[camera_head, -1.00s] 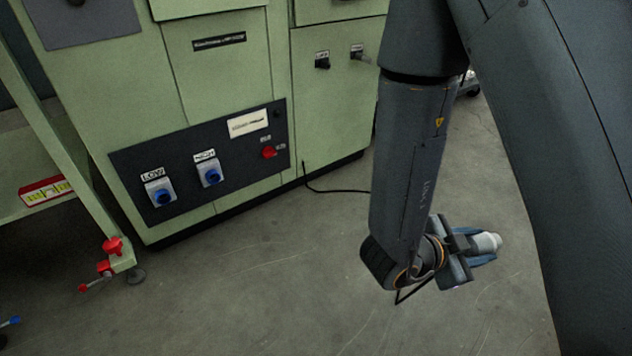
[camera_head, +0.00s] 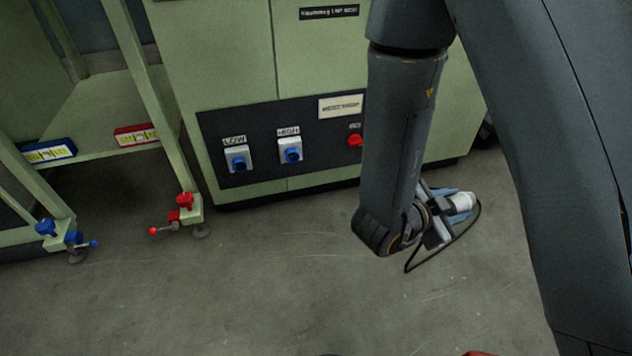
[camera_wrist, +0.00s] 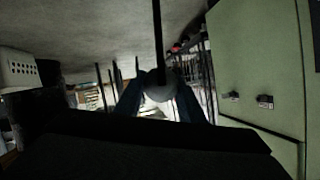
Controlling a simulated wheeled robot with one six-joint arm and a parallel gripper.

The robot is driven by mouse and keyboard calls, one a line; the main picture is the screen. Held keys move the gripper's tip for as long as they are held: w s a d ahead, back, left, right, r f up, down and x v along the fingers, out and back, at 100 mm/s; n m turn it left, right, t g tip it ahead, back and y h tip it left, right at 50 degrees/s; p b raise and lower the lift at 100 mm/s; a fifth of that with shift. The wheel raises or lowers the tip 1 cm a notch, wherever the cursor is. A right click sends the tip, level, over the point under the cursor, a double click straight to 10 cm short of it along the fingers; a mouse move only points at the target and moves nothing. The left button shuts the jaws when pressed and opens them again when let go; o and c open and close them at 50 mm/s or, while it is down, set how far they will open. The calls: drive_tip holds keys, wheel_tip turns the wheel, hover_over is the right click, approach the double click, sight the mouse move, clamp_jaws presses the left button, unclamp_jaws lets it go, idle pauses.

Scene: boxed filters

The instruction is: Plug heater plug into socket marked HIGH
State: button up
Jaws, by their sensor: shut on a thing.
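My gripper (camera_head: 452,207) is at the right in the head view, low in front of the green cabinet. It is shut on a whitish plug (camera_head: 464,201) with a black cable (camera_head: 442,255) looping below it. The socket marked HIGH (camera_head: 290,150) is a grey box with a blue cover on the cabinet's dark panel. A like socket marked LOW (camera_head: 237,158) is to its left. The plug is apart from both, to their right.
The dark panel (camera_head: 262,180) also bears a red switch (camera_head: 355,141). At the left stands a green shelf frame (camera_head: 105,115) with red (camera_head: 185,201) and blue (camera_head: 45,228) knobs near the floor. The grey floor (camera_head: 290,270) before the cabinet is clear.

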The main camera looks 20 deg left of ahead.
sight(291, 152)
drive_tip(key=w+a+f+n+t+y+b, duration=0.25)
drive_tip(key=w+a+f+n+y, duration=0.25)
drive_tip(key=w+a, duration=0.45)
drive_tip(key=a+f+n+y+b, duration=0.1)
drive_tip(key=a+f+n+y, duration=0.1)
drive_tip(key=a, duration=0.7)
drive_tip(key=a+f+n+g+y, duration=0.1)
drive_tip(key=a+f+n+y, duration=0.2)
drive_tip(key=a, duration=0.7)
drive_tip(key=a+f+n+y+b, duration=0.1)
drive_tip(key=a+f+n+y, duration=0.2)
drive_tip(key=a+n+y, duration=0.3)
drive_tip(key=s+a+y, duration=0.1)
drive_tip(key=a+y, duration=0.1)
drive_tip(key=a, duration=0.2)
drive_tip(key=shift+g+b, duration=0.35)
drive_tip(key=shift+d+p, duration=0.1)
drive_tip(key=shift+p, duration=0.2)
drive_tip(key=w+a, duration=0.2)
drive_tip(key=w, duration=0.1)
drive_tip(key=w+a+b, duration=0.1)
drive_tip(key=w, duration=0.1)
drive_tip(key=shift+p, duration=0.8)
